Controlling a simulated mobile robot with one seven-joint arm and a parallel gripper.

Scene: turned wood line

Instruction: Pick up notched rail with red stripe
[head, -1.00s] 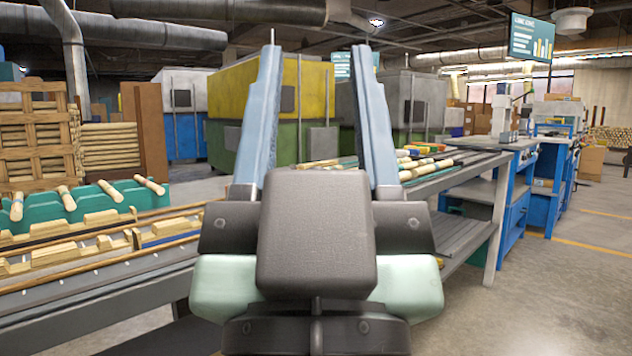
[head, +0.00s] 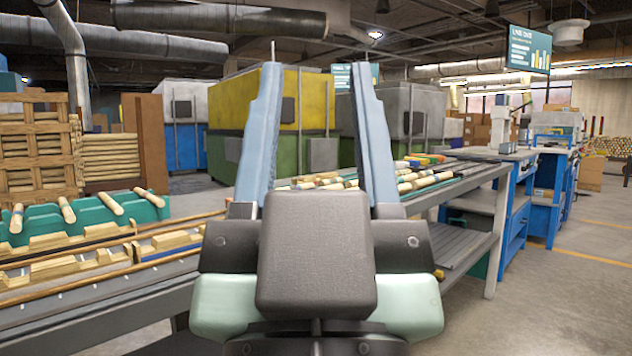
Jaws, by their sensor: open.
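My gripper (head: 317,72) points away from me in the middle of the head view. Its two pale blue fingers stand wide apart with nothing between them. Light wooden notched rails (head: 72,267) lie on the grey bench (head: 190,292) at the left, well to the left of my gripper. A blue strip (head: 168,252) shows beside one of them. I cannot make out a red stripe on any of these rails. My gripper and arm hide part of the bench and of the table behind.
A teal rack (head: 90,217) holding several dowels stands behind the rails. A grey table (head: 440,193) at the right carries several round wooden pieces (head: 425,181), some with coloured bands. Blue workstations (head: 545,205) stand farther right. The floor (head: 565,300) at the front right is clear.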

